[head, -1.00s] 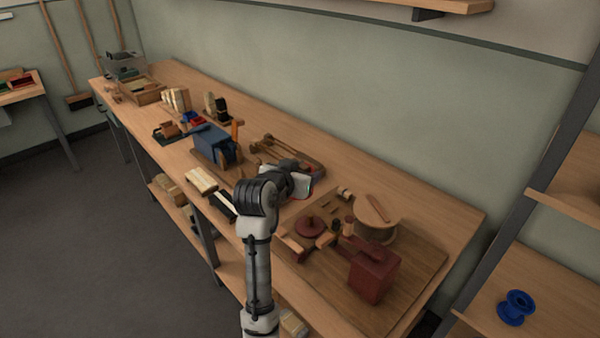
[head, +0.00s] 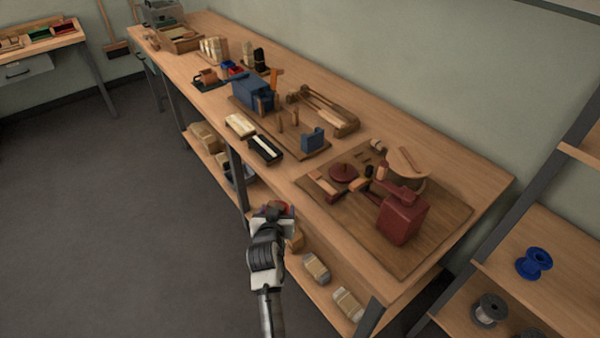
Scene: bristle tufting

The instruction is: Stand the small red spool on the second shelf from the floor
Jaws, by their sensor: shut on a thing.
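My gripper (head: 276,208) is in front of the workbench's front edge, left of the middle of the head view. It is shut on a small red thing, which looks like the small red spool (head: 284,207); only a bit of red shows, and the gripper hides the rest. The shelf rack stands at the right. One of its shelves (head: 508,257) bears a blue spool (head: 533,263). A lower shelf (head: 452,318) bears a grey spool (head: 490,310). The floor under the rack is out of view, so I cannot tell the shelf count.
The workbench (head: 455,170) carries a dark red machine (head: 402,215), a blue vise-like tool (head: 253,93) and wooden parts. Wrapped bundles (head: 316,268) lie on its under-shelf. The grey floor (head: 120,220) to the left is clear. A dark rack post (head: 535,170) rises at the right.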

